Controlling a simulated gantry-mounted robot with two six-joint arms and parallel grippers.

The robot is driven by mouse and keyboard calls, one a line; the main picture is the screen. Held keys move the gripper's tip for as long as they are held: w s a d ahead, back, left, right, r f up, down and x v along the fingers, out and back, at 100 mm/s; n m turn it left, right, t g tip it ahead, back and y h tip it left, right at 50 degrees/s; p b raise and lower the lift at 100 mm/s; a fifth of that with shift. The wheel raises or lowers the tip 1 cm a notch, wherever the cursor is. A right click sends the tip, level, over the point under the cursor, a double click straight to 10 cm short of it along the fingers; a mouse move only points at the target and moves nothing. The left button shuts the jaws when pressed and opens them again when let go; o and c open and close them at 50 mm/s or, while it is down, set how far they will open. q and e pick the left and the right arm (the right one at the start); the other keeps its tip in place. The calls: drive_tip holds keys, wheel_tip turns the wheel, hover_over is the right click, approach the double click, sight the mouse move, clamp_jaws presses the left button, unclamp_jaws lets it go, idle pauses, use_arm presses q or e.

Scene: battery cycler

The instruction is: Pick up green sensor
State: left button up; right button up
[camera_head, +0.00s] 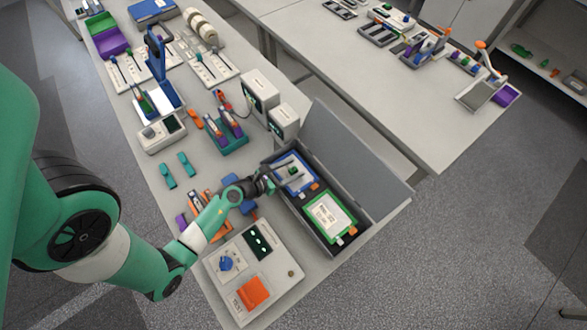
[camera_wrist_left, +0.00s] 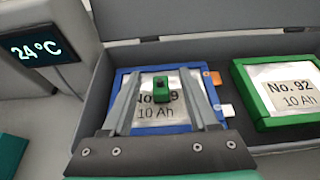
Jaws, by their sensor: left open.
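The green sensor (camera_wrist_left: 162,90) is a small green block with a dark top. It sits on the label of a blue-edged pouch cell (camera_wrist_left: 150,127) inside the grey open box. In the head view the sensor (camera_head: 293,170) is small, on the blue cell (camera_head: 298,184). My left gripper (camera_wrist_left: 164,88) is open, with one finger on each side of the sensor in the wrist view. Whether the fingers are level with it or above it I cannot tell. In the head view the left gripper (camera_head: 279,178) reaches over the box's left wall. My right gripper is not in view.
The box (camera_head: 357,238) has a raised grey lid (camera_head: 355,160) behind it. A green-edged cell (camera_head: 328,218) lies beside the blue one; its label (camera_wrist_left: 298,88) reads No. 92. A display unit (camera_wrist_left: 42,48) shows 24 °C. A control panel (camera_head: 272,278) stands in front.

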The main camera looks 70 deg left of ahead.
sight(292, 170)
use_arm(q)
drive_tip(key=shift+w+f, duration=0.15)
drive_tip(key=shift+w, duration=0.05)
clamp_jaws()
idle(0.4)
drive_tip(key=shift+r+p, duration=0.5)
drive_tip(key=shift+r, duration=0.2)
wheel_tip(292, 170, up, 3)
drive_tip(key=shift+s+f+p, duration=0.1)
drive_tip(key=shift+f+p, duration=0.05)
drive_tip(key=shift+p, duration=0.9)
drive_tip(key=s+a+r, duration=0.2)
drive_tip(key=s+r, duration=0.2)
drive_tip(key=s, duration=0.2)
drive_tip(key=s+a+r+p, duration=0.1)
drive_tip(key=s+a+r, duration=0.1)
drive_tip(key=s+r, duration=0.3)
drive_tip(key=shift+s+a, duration=0.4)
drive_tip(key=shift+s, duration=0.65)
